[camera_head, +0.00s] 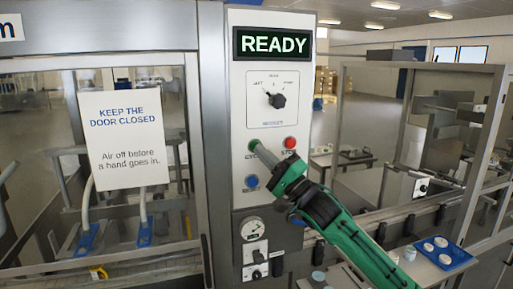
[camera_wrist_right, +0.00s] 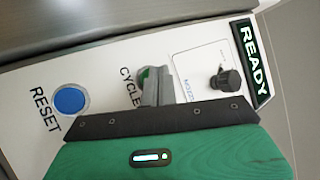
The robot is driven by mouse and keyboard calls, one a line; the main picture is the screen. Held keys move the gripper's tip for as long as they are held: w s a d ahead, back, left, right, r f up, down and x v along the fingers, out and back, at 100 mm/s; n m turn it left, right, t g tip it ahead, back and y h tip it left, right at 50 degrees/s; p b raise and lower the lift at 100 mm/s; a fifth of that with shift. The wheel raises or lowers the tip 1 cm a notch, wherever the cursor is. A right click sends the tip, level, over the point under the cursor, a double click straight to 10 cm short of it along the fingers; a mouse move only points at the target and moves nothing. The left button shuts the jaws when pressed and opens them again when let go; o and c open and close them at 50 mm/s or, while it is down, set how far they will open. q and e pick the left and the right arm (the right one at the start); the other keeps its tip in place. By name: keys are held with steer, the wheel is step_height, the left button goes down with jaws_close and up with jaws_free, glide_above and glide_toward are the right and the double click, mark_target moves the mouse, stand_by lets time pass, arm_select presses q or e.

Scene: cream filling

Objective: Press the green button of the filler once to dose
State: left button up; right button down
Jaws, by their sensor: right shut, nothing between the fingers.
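The filler's white control panel (camera_head: 237,100) stands in the middle of the head view. Its display (camera_head: 273,43) reads READY in green letters. The green button (camera_head: 253,145), labelled CYCLE, sits on the panel's left side. In the right wrist view the green button (camera_wrist_right: 143,76) shows only in part, behind the grey fingers. My right gripper (camera_head: 262,152) is shut and empty, its fingertips right by the green button. I cannot tell whether they touch it. The right gripper's fingers also show in the right wrist view (camera_wrist_right: 155,85). My left gripper is not in view.
A red STOP button (camera_head: 290,142) is right of the green one. A blue RESET button (camera_head: 251,181) is below, also in the right wrist view (camera_wrist_right: 69,100). A selector knob (camera_head: 277,100) is above. A glass door with a sign (camera_head: 124,140) stands left; a blue tray (camera_head: 455,263) lies right.

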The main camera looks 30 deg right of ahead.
steer(key=shift+w+d+p, duration=0.15)
steer(key=shift+w+p, duration=0.15)
steer(key=shift+w, duration=0.2)
stand_by(0.5)
steer(key=shift+s, duration=0.2)
steer(key=shift+s+a, duration=0.2)
steer(key=shift+s, duration=0.5)
steer(key=shift+s+a, duration=0.2)
steer(key=shift+s, duration=0.6)
steer(key=shift+s+a, duration=0.2)
steer(key=shift+s, duration=0.65)
steer(key=shift+s+a, duration=0.2)
steer(key=shift+s, duration=0.6)
